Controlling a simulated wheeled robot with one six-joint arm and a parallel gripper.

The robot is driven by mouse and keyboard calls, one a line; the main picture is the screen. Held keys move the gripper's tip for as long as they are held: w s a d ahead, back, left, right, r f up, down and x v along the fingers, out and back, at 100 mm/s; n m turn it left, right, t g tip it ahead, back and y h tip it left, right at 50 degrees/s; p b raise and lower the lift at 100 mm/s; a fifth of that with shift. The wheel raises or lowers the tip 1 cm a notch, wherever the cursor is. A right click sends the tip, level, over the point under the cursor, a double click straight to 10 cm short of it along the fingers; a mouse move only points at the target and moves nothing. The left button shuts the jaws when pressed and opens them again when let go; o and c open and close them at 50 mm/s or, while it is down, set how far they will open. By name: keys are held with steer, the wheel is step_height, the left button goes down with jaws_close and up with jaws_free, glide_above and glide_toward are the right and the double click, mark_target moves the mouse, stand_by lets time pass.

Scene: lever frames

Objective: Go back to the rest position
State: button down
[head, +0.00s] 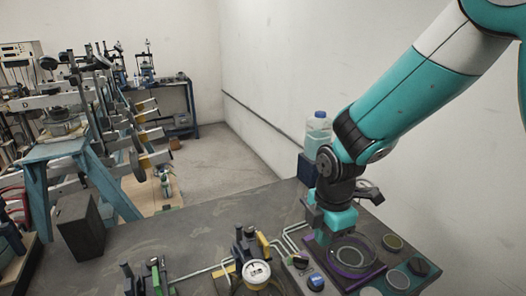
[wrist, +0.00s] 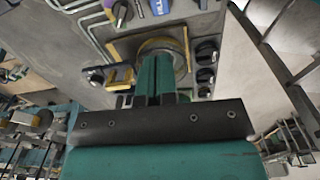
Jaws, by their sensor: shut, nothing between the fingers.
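My gripper (head: 322,237) hangs at the end of my teal arm over the right part of the dark bench (head: 205,238) in the head view. It points down beside a round glass-like dish (head: 368,250) on a purple-edged plate. In the wrist view the two teal fingers of my gripper (wrist: 154,62) lie side by side, closed, with nothing between them. They overlap a round fitting (wrist: 163,43) with a yellow edge, and I cannot tell whether they touch it.
A white dial gauge (head: 257,271), lever fixtures (head: 247,243) and bent pipes (head: 284,237) stand on the bench left of my gripper. A capped bottle (head: 318,132) stands behind my forearm. A wall is close on the right.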

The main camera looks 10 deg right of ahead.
steer(key=s+a+r+m+y+b, duration=0.1)
steer(key=s+r+m+y+b, duration=0.1)
steer(key=s+r+m, duration=0.3)
steer(key=s+a+r+m+y+b, duration=0.2)
steer(key=s+r+m, duration=0.3)
steer(key=s+m, duration=0.4)
steer(key=s, duration=0.4)
steer(key=shift+s+a+r, duration=0.15)
steer(key=shift+r, duration=0.1)
stand_by(1.5)
